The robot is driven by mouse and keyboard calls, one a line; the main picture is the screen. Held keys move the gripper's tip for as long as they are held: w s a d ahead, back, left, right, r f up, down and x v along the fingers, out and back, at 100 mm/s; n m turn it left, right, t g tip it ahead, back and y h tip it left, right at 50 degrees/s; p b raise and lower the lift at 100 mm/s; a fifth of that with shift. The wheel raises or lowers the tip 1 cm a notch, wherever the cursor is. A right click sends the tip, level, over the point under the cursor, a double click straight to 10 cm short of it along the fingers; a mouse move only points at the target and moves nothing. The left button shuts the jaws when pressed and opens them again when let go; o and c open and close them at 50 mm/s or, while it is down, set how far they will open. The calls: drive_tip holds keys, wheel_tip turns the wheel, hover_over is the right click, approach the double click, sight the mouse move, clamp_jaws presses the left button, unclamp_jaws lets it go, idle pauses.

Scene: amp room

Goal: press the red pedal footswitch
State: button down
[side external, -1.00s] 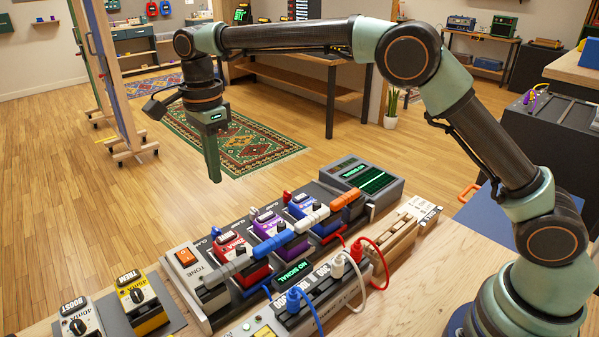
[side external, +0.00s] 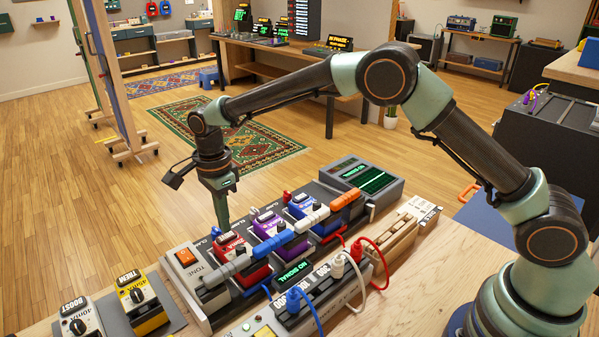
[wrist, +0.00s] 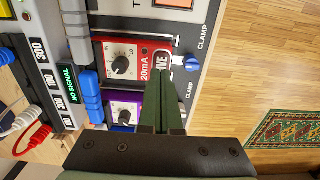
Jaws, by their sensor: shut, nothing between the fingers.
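The red pedal (side external: 234,251) sits in a row on the pedalboard, between the grey TONE unit and the purple pedal (side external: 268,226). My gripper (side external: 224,226) is shut and empty, pointing down at that end of the red pedal. In the wrist view my gripper (wrist: 168,80) covers part of the pad. I cannot tell whether the tip touches it.
A blue clamp knob (wrist: 193,62) stands beside the footswitch. A power unit with cables (side external: 310,301) lies in front. The wooden floor beyond the board is open.

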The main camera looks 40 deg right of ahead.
sight(227, 237)
drive_tip(key=shift+f, duration=0.9)
drive_tip(key=shift+f, duration=1.1)
wheel_tip(227, 237, up, 15)
drive_tip(key=shift+w, duration=0.15)
drive_tip(key=shift+r, duration=0.15)
